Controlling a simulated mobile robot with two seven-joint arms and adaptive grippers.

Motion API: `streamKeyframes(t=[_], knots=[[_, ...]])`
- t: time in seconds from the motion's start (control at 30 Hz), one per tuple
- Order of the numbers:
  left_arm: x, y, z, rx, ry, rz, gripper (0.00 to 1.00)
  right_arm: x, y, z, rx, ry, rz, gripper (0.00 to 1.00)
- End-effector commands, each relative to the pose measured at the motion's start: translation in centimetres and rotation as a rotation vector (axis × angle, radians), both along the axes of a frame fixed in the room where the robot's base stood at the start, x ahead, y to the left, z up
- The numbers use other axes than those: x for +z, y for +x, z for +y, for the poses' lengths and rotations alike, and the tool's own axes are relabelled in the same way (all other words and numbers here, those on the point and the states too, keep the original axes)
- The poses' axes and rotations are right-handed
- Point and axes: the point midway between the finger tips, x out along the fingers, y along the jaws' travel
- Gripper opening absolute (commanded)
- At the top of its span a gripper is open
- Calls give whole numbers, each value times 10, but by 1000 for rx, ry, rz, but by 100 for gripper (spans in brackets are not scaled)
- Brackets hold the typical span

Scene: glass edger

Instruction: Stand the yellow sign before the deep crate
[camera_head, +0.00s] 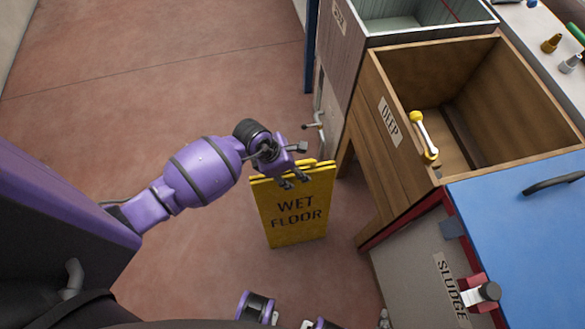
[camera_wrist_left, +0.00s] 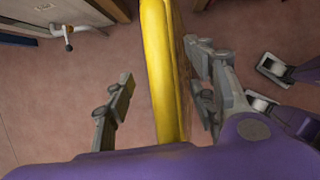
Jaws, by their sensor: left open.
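The yellow sign (camera_head: 293,208), marked WET FLOOR, stands upright on the red floor in the head view, to the left of the wooden crate. The deep crate (camera_head: 392,170) carries a DEEP label on its left face. My left gripper (camera_head: 296,166) is open at the top of the sign. In the left wrist view the sign's yellow top edge (camera_wrist_left: 166,70) lies between the two fingers of my left gripper (camera_wrist_left: 160,100), with a visible gap on the left side. The contact on the right side is unclear. My right gripper is not in view.
A yellow-ended handle (camera_head: 425,137) sits at the deep crate. A grey crate (camera_head: 395,22) is behind it. A blue lid (camera_head: 520,220) and a SLUDGE-labelled box (camera_head: 420,270) are in front. A tap (camera_head: 315,122) juts out behind the sign. The floor to the left is clear.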

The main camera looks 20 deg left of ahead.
Motion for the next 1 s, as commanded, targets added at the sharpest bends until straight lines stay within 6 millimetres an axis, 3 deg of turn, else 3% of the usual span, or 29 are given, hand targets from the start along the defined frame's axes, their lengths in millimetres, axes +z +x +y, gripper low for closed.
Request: streamKeyframes(t=[0.23,0.7,1.0], knots=[[7,-3,4,-1,3,1,51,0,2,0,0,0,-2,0],[91,-23,32,-2,3,-1,51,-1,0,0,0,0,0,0],[111,-28,38,0,1,1,51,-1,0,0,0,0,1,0]])
